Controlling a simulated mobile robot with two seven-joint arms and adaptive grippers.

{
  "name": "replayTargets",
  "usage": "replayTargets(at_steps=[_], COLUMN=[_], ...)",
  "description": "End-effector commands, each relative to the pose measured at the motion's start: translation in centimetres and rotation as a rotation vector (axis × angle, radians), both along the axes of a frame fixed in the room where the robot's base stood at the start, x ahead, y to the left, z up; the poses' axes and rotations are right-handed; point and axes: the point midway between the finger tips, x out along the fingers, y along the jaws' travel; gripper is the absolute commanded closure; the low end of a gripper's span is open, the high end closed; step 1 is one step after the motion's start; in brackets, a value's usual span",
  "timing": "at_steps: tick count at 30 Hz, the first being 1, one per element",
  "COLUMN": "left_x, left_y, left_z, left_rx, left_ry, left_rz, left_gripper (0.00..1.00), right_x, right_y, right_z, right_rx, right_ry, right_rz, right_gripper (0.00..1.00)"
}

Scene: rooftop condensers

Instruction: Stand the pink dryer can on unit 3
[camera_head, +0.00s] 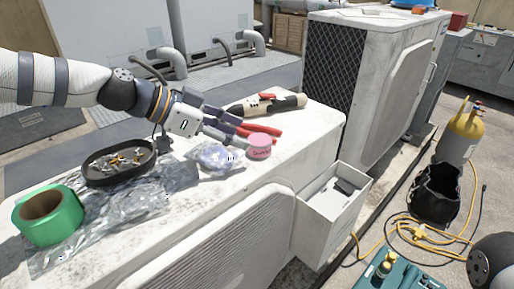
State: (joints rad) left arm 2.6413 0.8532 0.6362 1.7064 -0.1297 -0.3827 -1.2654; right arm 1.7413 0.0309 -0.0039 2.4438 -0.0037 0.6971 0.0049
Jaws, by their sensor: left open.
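My left gripper (235,129) reaches in from the left, low over the same top. Its fingers are open and point toward the can, just left of it; I cannot tell whether they touch it. Red-handled pliers (264,131) lie right behind the can. Another condenser unit (385,75) stands to the right at the back. No unit number is readable, so I cannot tell which is unit 3. My right gripper is not in view.
On the near top are a green tape roll (66,228), a black dish of small metal parts (120,160), clear plastic bags (130,204) and a tan-handled tool (270,104). An open white box (333,205) sticks out at the front. A yellow-topped cylinder (461,132) stands at right.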

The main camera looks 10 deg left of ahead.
Motion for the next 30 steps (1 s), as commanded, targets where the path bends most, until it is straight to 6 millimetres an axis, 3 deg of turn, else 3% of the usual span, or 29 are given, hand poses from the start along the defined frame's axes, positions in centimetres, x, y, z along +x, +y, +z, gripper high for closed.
replayTargets(at_steps=[7,16,21,23,30], left_x=[2.1,2.5,2.5,2.5,2.5], left_y=[-3.4,-4.0,-4.0,-4.0,-4.0], left_z=[-2.1,-2.3,-2.3,-2.3,-1.4], left_rx=[0.002,0.000,0.001,0.000,0.001], left_ry=[0.002,0.000,0.001,0.000,-0.004], left_rz=[-0.001,0.000,0.000,0.000,0.000], left_gripper=[0.49,0.49,0.84,0.89,0.89], right_x=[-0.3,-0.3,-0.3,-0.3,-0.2], right_y=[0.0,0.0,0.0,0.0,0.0], right_z=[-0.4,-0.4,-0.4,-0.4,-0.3], right_rx=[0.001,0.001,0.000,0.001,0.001], right_ry=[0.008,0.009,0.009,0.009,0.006], right_rz=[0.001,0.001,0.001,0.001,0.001], right_gripper=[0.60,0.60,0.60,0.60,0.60])
